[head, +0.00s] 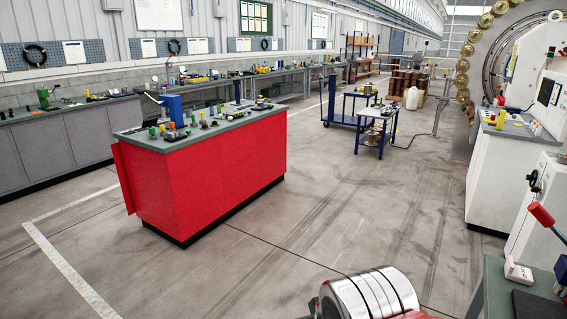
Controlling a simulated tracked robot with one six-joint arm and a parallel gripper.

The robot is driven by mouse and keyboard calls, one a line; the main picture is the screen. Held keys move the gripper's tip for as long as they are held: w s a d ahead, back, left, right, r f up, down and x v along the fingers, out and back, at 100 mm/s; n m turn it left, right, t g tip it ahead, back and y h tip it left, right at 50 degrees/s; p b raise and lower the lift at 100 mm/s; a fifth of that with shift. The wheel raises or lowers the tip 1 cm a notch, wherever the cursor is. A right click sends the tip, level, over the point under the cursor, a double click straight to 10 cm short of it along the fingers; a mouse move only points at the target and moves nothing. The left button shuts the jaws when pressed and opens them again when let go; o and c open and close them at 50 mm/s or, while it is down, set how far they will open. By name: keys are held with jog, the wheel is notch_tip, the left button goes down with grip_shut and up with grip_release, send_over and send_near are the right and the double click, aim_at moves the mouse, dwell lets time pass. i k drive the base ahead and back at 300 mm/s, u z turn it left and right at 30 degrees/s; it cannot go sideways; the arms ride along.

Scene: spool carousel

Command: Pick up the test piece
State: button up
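I cannot pick out the test piece in the head view with certainty. Several small items stand on the green-grey top of a red workbench (215,178) left of the middle, among them a blue device (173,109) and small green, yellow and orange pieces, too small to tell apart. My gripper's fingers do not show in this view. A shiny ribbed metal cylinder (372,293) with red parts beside it shows at the bottom edge, cut off by the frame; I cannot tell what it belongs to.
A blue trolley (376,135) stands beyond the red bench. Grey cabinets (60,152) line the left wall. A white machine (495,180) stands at right, with a dark-topped bench (495,290) at lower right. The concrete floor (340,215) between them is clear.

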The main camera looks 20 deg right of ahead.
aim_at(522, 275)
jog(key=z, duration=0.4)
jog(key=i, duration=0.5)
jog(key=z, duration=0.7)
jog(key=i, duration=0.65)
jog(key=z, duration=0.35)
